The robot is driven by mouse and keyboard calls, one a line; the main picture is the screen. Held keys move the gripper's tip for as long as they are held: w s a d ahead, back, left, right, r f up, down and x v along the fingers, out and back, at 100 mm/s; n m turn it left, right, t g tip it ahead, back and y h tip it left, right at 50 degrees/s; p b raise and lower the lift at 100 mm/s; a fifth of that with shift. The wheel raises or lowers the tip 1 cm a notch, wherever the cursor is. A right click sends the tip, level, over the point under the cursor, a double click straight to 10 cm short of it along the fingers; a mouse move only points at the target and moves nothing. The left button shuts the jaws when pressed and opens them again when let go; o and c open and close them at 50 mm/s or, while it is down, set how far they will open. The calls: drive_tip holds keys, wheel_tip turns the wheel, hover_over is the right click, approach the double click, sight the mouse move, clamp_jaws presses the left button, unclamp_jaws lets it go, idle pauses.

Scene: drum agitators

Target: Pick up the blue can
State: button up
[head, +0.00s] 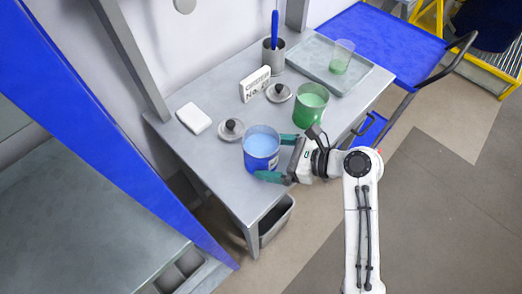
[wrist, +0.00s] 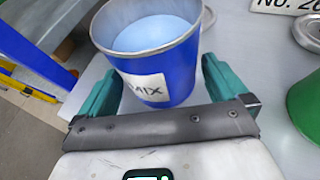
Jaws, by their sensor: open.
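The blue can (head: 262,152) stands upright near the front left part of the grey table. It has no lid on and shows light blue contents. In the wrist view the blue can (wrist: 172,72) carries a white label reading "MIX". My gripper (head: 270,157) is open with its green fingers on either side of the can. In the wrist view my gripper (wrist: 160,85) has one finger to the left of the can and one to the right. I cannot tell whether either finger touches it.
A green can (head: 310,105) stands behind and right of the blue can. Two metal lids (head: 230,129), a white block (head: 194,118), a number sign (head: 254,83), a pen cup (head: 273,57) and a tray (head: 350,83) with a glass (head: 341,57) are also on the table (head: 205,155).

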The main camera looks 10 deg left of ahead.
sight(261, 151)
drive_tip(key=shift+x, duration=1.5)
drive_tip(key=shift+r, duration=0.1)
drive_tip(key=c, duration=1.1)
